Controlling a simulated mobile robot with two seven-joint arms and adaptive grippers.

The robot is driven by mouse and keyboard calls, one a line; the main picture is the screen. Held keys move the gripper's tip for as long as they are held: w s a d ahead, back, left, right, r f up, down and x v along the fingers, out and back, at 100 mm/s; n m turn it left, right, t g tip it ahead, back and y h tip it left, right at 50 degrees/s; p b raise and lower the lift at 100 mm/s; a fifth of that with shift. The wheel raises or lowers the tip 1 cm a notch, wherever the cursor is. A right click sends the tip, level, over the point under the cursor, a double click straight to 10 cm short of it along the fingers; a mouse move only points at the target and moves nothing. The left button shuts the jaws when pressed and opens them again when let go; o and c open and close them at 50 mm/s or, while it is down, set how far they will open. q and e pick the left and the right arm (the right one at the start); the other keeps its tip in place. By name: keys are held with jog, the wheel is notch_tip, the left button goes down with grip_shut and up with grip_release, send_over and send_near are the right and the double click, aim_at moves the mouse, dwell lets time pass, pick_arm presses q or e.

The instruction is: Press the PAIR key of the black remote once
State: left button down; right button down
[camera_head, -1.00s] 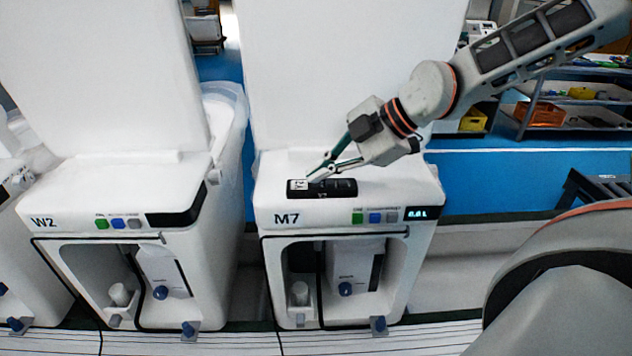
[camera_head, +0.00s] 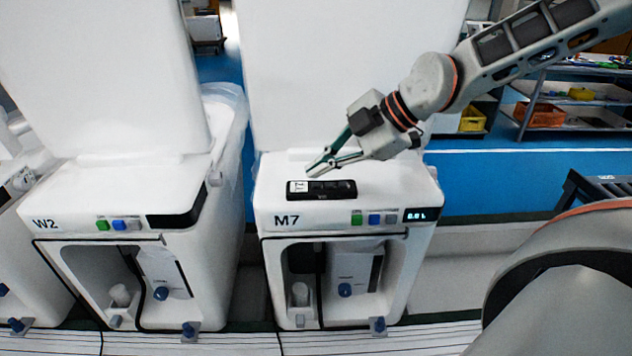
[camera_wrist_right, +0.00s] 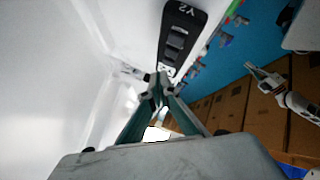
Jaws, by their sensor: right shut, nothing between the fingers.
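The black remote (camera_head: 340,189) lies flat on top of the white M7 unit (camera_head: 268,203), with a white label at its left end. In the right wrist view the remote (camera_wrist_right: 179,38) shows beyond my fingertips, marked Y2, with several dark keys; I cannot read which is PAIR. My right gripper (camera_head: 309,172) is shut and empty, with its tips just above and behind the remote's label end, apparently apart from it. The fingers also show in the right wrist view (camera_wrist_right: 161,82). My left gripper is not clearly identifiable in the head view.
The M7 unit's front edge has green, blue and grey buttons (camera_head: 374,219) and a small display (camera_head: 416,215). A similar W2 unit (camera_head: 75,196) stands to the left. A tall white panel rises behind the remote. Shelves with an orange bin (camera_head: 540,113) stand at the back right.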

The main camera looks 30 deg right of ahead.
aim_at(319, 184)
jog(key=shift+r+p, duration=1.3)
jog(key=shift+r, duration=1.25)
jog(key=shift+f, duration=0.1)
